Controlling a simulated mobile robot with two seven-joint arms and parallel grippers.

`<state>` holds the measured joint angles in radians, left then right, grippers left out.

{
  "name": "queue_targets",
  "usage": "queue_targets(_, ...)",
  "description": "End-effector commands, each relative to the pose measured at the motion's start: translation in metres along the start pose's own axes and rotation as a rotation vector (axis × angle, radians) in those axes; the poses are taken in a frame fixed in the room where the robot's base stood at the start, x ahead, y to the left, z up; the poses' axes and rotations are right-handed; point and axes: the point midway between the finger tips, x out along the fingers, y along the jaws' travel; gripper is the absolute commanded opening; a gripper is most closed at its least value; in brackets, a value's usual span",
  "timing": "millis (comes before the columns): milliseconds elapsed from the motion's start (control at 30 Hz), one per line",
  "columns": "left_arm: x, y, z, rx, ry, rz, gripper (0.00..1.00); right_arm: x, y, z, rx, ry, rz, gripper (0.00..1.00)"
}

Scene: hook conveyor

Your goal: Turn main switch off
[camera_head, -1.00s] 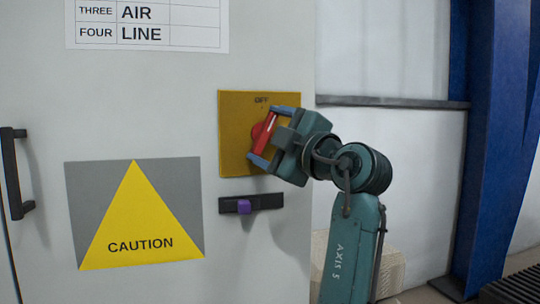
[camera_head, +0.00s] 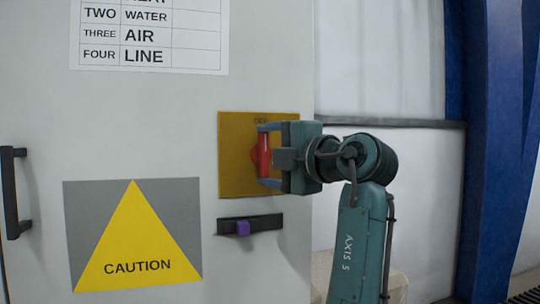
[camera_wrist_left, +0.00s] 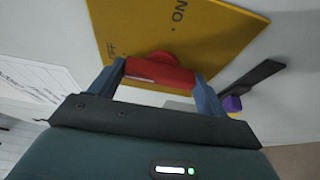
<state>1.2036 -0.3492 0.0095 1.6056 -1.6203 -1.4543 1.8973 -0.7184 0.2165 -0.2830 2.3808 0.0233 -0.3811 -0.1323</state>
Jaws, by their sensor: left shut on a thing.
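The main switch is a red knob with a bar handle (camera_head: 264,155) on a yellow plate (camera_head: 230,150) fixed to a light grey cabinet. The handle stands upright, with its upper end towards the partly covered OFF label. My left gripper (camera_head: 267,156) is shut on the handle, with one blue finger at its upper end and one at its lower end. In the left wrist view the red handle (camera_wrist_left: 158,73) spans the gap between the two fingers (camera_wrist_left: 160,84), and the plate (camera_wrist_left: 195,30) shows ON lettering. My right gripper is not in view.
A caution sign (camera_head: 133,235), a label chart (camera_head: 150,37) and a black door handle (camera_head: 12,192) are on the cabinet. A blue column (camera_head: 492,150) stands at the right.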

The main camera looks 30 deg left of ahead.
Motion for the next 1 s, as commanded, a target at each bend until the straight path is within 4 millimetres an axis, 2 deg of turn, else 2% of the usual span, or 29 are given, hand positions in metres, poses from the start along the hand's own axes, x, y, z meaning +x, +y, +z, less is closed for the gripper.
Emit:
queue_targets(267,0.000,0.001,0.000,-0.009,-0.002,0.001,0.54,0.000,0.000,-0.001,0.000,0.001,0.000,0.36)
queue_targets(300,0.000,0.001,0.000,-0.009,-0.002,0.001,0.78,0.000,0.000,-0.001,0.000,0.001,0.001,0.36)
queue_targets(533,0.000,0.001,0.000,-0.006,-0.001,0.001,0.97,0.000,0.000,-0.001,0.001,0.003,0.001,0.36)
queue_targets(833,-0.002,0.000,0.000,-0.004,-0.001,0.001,0.98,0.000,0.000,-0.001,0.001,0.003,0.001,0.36)
queue_targets(1000,-0.023,0.001,0.001,-0.003,-0.004,0.001,0.98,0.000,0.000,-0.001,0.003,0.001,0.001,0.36)
